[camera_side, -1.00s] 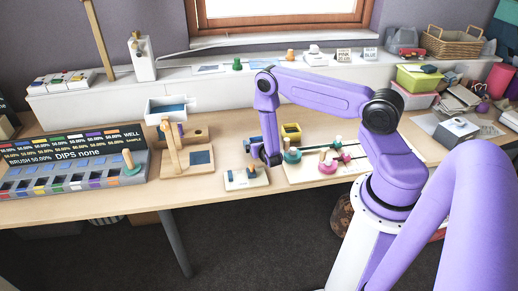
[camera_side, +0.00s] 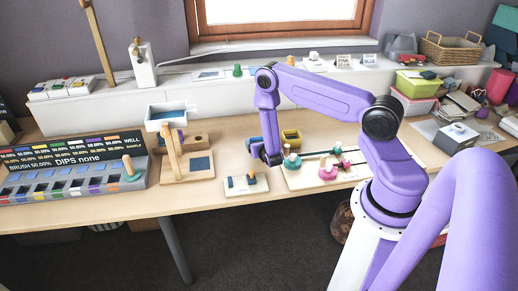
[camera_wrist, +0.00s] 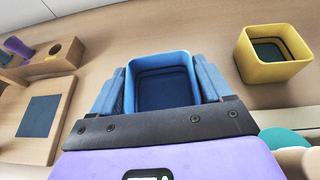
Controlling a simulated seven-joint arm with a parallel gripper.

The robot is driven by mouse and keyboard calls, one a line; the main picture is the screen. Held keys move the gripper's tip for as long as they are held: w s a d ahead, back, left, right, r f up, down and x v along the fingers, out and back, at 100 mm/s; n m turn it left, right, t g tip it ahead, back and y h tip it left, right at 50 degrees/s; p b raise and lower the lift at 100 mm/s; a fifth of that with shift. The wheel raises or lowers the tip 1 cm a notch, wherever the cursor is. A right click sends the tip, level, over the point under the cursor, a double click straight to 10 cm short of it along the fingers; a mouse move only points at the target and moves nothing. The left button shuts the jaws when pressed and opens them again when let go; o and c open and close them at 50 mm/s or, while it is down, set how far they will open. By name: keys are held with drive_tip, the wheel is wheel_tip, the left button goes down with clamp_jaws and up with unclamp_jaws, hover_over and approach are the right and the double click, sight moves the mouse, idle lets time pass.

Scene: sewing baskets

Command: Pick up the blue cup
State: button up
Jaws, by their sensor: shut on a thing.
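The blue cup (camera_wrist: 162,82) is square and open-topped, with a dark inside. In the wrist view it sits between the two fingers of my gripper (camera_wrist: 163,95), which press on its left and right walls. In the side view my gripper (camera_side: 264,155) is low over the wooden table, behind a small white board. The cup is mostly hidden by the gripper there, and I cannot tell whether it is clear of the tabletop.
A yellow square cup (camera_wrist: 250,72) stands right of the blue cup. A white board with pegs (camera_side: 318,178) lies to the right in the side view. A small white board (camera_side: 235,189) lies in front, and a wooden stand (camera_side: 168,168) to the left.

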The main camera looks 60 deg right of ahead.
drive_tip(key=s+a+r, duration=0.6)
drive_tip(key=s+r, duration=0.4)
drive_tip(key=s, duration=0.2)
drive_tip(key=shift+s, duration=0.35)
